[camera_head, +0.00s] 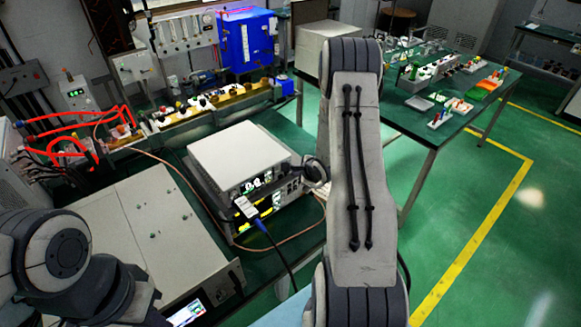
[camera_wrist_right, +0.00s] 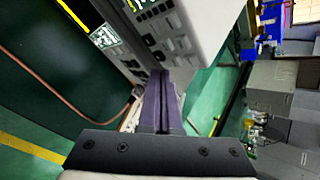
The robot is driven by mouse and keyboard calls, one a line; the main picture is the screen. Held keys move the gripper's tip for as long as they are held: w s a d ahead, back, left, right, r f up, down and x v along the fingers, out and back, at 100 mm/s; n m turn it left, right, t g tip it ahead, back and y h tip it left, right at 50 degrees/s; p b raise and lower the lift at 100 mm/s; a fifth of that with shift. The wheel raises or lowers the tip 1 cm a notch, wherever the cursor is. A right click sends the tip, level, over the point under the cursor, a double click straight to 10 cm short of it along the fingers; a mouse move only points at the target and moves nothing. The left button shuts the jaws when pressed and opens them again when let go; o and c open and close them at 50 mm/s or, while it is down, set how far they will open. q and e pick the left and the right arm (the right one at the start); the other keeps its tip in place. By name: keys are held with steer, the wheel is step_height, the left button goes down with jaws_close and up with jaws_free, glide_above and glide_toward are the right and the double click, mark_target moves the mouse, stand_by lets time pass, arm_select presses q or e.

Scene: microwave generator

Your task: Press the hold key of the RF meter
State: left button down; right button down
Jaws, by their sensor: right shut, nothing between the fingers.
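Two stacked light-grey instruments with lit yellow-green displays stand on the bench left of my right arm. I cannot tell which is the RF meter: the upper instrument (camera_head: 240,157) or the lower instrument (camera_head: 240,232). My right gripper (camera_head: 316,172) is beside the right end of their front panels, mostly hidden behind my arm. In the right wrist view its fingers (camera_wrist_right: 160,78) are shut and empty, pointing at the front panel (camera_wrist_right: 165,35) with dark keys and knobs. No label marks the hold key legibly, and I cannot tell whether the fingertips touch the panel. My left gripper is out of view.
A white plug-like box (camera_head: 246,207) with a blue-black cable hangs at the panel's left. A copper-coloured cable (camera_head: 185,180) runs around the instruments. A large grey cabinet (camera_head: 150,228) lies left. A second table (camera_head: 412,130) with small parts stands behind right.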

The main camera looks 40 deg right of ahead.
steer(key=shift+w, duration=0.1)
stand_by(0.7)
steer(key=shift+w+p, duration=0.3)
steer(key=shift+p, duration=0.05)
steer(key=shift+w, duration=0.4)
stand_by(0.5)
steer(key=shift+s, duration=0.1)
steer(key=shift+s+p, duration=0.45)
steer(key=shift+s, duration=0.25)
steer(key=shift+s+d+p, duration=0.2)
steer(key=shift+s+p, duration=0.3)
steer(key=shift+s, duration=2)
